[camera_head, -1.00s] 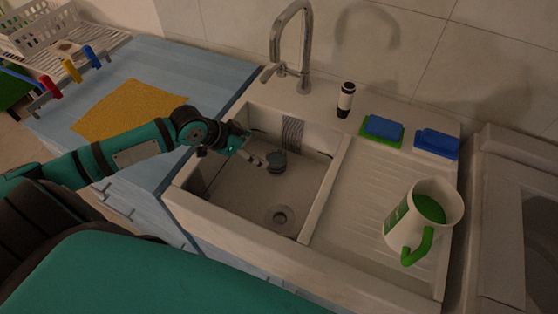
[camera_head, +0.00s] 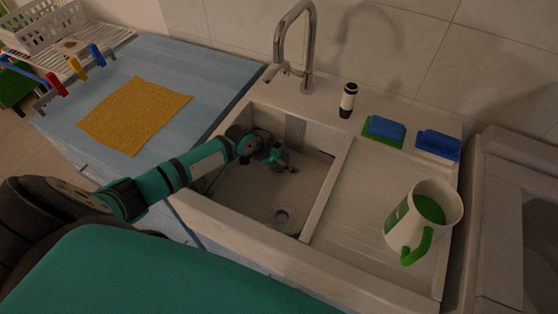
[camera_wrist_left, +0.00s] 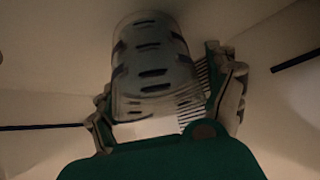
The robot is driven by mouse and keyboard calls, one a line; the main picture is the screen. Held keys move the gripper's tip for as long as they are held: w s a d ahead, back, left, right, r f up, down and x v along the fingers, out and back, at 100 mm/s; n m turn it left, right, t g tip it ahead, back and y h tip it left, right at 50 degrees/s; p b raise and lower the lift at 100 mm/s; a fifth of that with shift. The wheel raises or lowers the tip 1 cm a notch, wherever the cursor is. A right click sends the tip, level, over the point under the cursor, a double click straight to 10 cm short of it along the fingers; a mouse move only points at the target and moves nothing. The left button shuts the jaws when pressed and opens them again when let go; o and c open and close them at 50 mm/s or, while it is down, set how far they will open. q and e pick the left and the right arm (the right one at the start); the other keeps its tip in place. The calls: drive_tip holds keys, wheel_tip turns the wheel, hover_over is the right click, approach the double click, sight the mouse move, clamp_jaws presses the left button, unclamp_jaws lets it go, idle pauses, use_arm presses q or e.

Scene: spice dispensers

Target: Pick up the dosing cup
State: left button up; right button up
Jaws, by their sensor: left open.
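The dosing cup (camera_wrist_left: 153,52) is a translucent cylinder with dark dashes, seen close up in the left wrist view. My left gripper (camera_wrist_left: 163,80) is open, with one finger at each side of the cup. I cannot tell whether either finger touches it. In the head view my left gripper (camera_head: 284,164) reaches down into the sink basin (camera_head: 235,195), near its back wall. There the gripper and wrist hide the cup. My right gripper is in neither view.
The faucet (camera_head: 308,40) stands behind the basin, and a black-and-white bottle (camera_head: 348,101) stands on the back ledge. Two sponges, one blue on green (camera_head: 385,128) and one blue (camera_head: 437,144), lie behind the drainboard. A white-and-green jug (camera_head: 402,222) stands on the drainboard.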

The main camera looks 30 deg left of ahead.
use_arm(q)
drive_tip(key=shift+w+d+f, duration=0.1)
drive_tip(key=shift+w+f, duration=0.1)
drive_tip(key=shift+r, duration=0.1)
drive_tip(key=c, duration=1.5)
